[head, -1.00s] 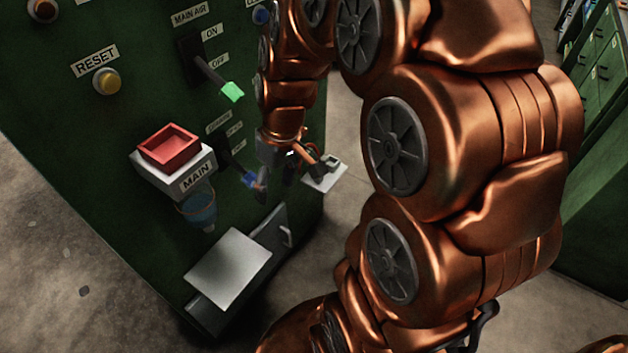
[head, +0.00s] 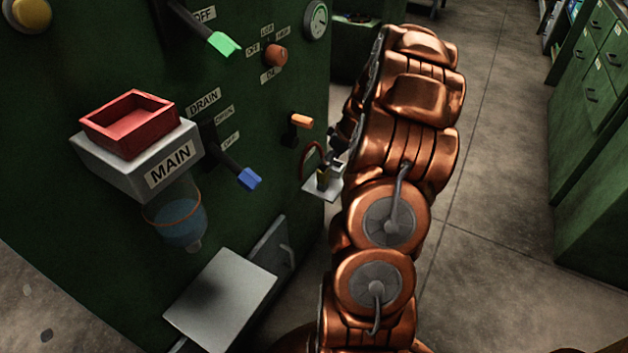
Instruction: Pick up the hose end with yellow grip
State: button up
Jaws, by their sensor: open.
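The hose end with the yellow grip (head: 323,178) is small in the head view. It stands at a small white shelf (head: 330,190) on the right edge of the green cabinet, and a dark red hose (head: 306,152) loops up beside it. My gripper (head: 338,146) shows only as small dark parts just above and right of the hose end, mostly hidden by my copper arm. It is open, and I see nothing held in it. I cannot tell whether it touches the hose end.
An orange-handled lever (head: 301,121) sticks out above the shelf. The blue DRAIN lever (head: 248,179), green lever (head: 223,43) and red tray (head: 131,123) on the MAIN box project from the cabinet. A grey plate (head: 220,298) juts out low. Floor to the right is clear.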

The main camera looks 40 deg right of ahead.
aim_at(323, 179)
jog(key=shift+d+b+x, duration=0.15)
jog(key=shift+b+x, duration=0.1)
jog(key=shift+x, duration=1.15)
jog(key=shift+d+b+x, duration=0.2)
jog(key=shift+x, duration=1.15)
jog(key=shift+d+b+x, duration=0.15)
jog(key=shift+b+x, duration=0.1)
jog(key=shift+x, duration=1.15)
jog(key=shift+w, duration=0.1)
grip_shut()
